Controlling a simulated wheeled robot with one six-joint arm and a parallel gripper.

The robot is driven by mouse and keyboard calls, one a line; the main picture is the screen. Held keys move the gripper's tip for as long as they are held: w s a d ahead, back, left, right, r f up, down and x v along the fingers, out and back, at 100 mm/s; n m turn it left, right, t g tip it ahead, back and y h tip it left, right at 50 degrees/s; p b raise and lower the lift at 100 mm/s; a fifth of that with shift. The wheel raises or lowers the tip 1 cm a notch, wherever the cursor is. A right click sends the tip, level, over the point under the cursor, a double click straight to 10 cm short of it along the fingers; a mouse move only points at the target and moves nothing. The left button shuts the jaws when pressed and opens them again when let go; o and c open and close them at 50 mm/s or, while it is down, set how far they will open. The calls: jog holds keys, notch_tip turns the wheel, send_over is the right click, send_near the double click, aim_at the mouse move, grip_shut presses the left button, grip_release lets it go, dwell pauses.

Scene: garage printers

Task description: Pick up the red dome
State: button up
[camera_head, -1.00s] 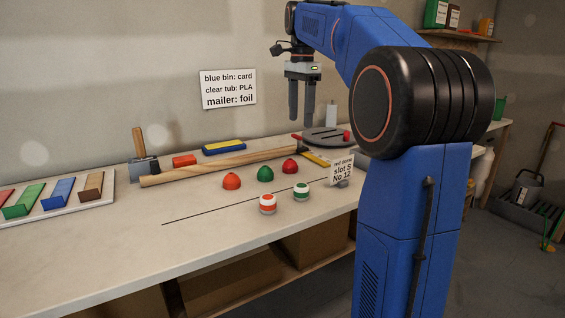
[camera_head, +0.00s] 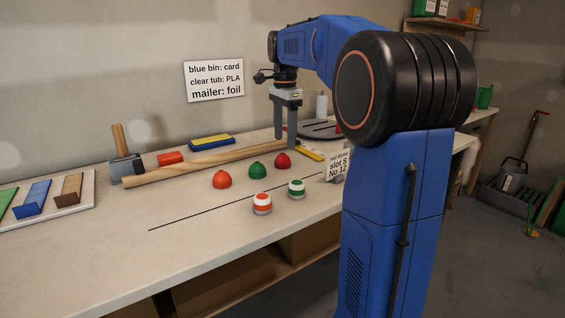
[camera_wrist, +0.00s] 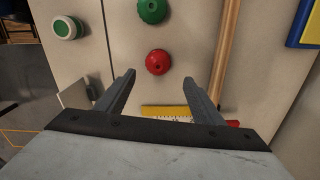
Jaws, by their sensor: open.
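The red dome (camera_head: 283,160) sits on the bench at the right end of a row of domes, beside a green dome (camera_head: 258,171). An orange-red dome (camera_head: 222,179) is at the left end of the row. My gripper (camera_head: 285,140) is open and empty, pointing down close to the red dome. In the wrist view the red dome (camera_wrist: 158,62) lies just beyond the open fingertips (camera_wrist: 160,79), roughly centred between them. The green dome (camera_wrist: 151,10) is farther out at the top edge there.
A wooden rod (camera_head: 200,164) lies behind the domes. A yellow ruler (camera_head: 309,153) and a white lettered card (camera_head: 337,164) are to the right. Two striped round pieces, one red-white (camera_head: 262,203) and one green-white (camera_head: 296,188), stand in front.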

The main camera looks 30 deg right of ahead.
aim_at(284, 154)
jog(key=shift+s+a+f, duration=0.1)
jog(key=shift+a+f, duration=0.05)
jog(key=shift+f, duration=1.65)
jog(key=shift+s+a+f, duration=0.1)
jog(key=shift+f, duration=1.65)
jog(key=shift+c, duration=0.6)
jog(key=c, duration=1)
